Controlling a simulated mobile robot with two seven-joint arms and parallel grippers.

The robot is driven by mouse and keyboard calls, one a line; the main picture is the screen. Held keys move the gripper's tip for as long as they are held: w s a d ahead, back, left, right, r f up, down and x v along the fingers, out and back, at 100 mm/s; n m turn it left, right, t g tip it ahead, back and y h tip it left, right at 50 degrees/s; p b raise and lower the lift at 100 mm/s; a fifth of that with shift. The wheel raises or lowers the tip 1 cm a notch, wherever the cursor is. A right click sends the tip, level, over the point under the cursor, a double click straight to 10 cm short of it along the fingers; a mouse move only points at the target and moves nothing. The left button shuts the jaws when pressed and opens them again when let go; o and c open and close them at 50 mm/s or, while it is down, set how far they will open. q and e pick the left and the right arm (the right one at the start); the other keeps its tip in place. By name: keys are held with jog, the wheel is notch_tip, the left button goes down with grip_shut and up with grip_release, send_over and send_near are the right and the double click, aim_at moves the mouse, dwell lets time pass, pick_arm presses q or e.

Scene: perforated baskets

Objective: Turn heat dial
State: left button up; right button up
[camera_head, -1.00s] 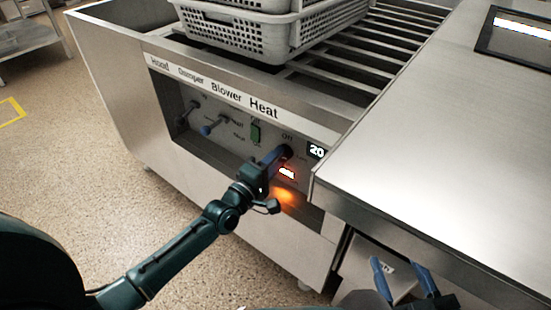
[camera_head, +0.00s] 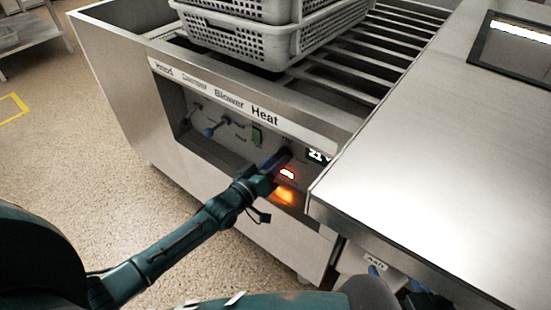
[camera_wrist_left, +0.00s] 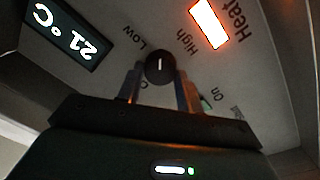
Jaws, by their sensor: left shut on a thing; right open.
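The heat dial (camera_wrist_left: 160,67) is a round black knob with a white mark, between printed "Low" and "High" labels in the left wrist view. My left gripper (camera_wrist_left: 160,85) is shut on it, one finger on each side. In the head view my left gripper (camera_head: 277,162) covers most of the dial at the panel under the "Heat" label. A display (camera_wrist_left: 66,32) reads "21°C". An orange-white indicator light (camera_wrist_left: 210,22) is lit. My right gripper (camera_head: 393,280) is open at the bottom right of the head view, partly hidden and away from the panel.
Grey perforated baskets (camera_head: 240,39) stack on the rails above. A steel counter (camera_head: 420,150) juts out right of the panel. The floor at left is open.

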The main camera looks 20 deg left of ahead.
pick_arm(q)
jog(key=m+p, duration=0.3)
jog(key=m, duration=0.5)
jog(key=shift+r+m, duration=0.1)
jog(key=shift+m, duration=0.3)
pick_arm(e)
jog(key=r, duration=0.2)
jog(key=d+r+m, duration=0.1)
jog(key=shift+s+r, duration=0.1)
jog(key=shift+s, duration=0.3)
pick_arm(q)
jog(key=shift+m, duration=0.3)
pick_arm(e)
jog(key=shift+r+h, duration=0.1)
jog(key=shift+h, duration=0.2)
jog(key=shift+d, duration=0.1)
pick_arm(q)
jog(key=o, duration=1)
jog(key=shift+s, duration=0.1)
